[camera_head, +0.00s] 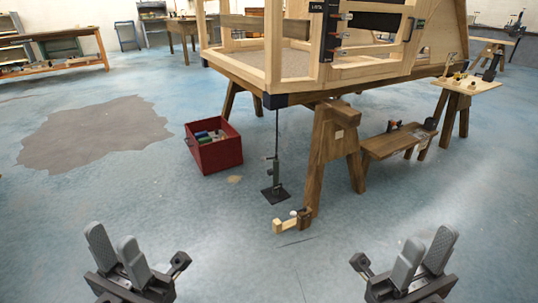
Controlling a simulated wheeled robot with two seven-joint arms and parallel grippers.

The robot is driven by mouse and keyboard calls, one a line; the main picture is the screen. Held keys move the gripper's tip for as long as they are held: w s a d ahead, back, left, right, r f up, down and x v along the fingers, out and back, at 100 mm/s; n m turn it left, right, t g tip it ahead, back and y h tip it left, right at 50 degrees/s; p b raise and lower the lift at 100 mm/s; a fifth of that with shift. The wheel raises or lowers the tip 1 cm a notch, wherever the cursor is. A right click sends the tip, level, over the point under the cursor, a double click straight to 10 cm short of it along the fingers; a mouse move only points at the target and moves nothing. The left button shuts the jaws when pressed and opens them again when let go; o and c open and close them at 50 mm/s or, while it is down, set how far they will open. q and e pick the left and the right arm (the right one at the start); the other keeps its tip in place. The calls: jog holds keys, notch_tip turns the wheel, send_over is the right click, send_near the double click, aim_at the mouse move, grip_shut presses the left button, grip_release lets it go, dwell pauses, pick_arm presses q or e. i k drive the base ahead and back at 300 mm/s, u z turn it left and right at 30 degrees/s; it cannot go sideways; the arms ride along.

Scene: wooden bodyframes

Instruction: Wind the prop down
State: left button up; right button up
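The prop (274,172) is a thin dark upright rod with a greenish-grey body low down. It stands below the front corner of the wooden bodyframe (262,60), and its square dark foot plate (275,194) is at the floor. Whether the plate bears on the floor is too small to tell. My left gripper (111,236) is open and empty at the lower left. My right gripper (427,239) is open and empty at the lower right. Both are in front of the prop and well apart from it.
A wooden trestle (324,155) stands just right of the prop, with a small light wooden piece (285,225) by its foot. A red crate (216,158) of items sits to the left. A low bench (391,144) is at right. The front floor is clear.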

aim_at(263, 158)
jog(key=z, duration=0.2)
jog(key=i, duration=2.15)
jog(key=z, duration=0.4)
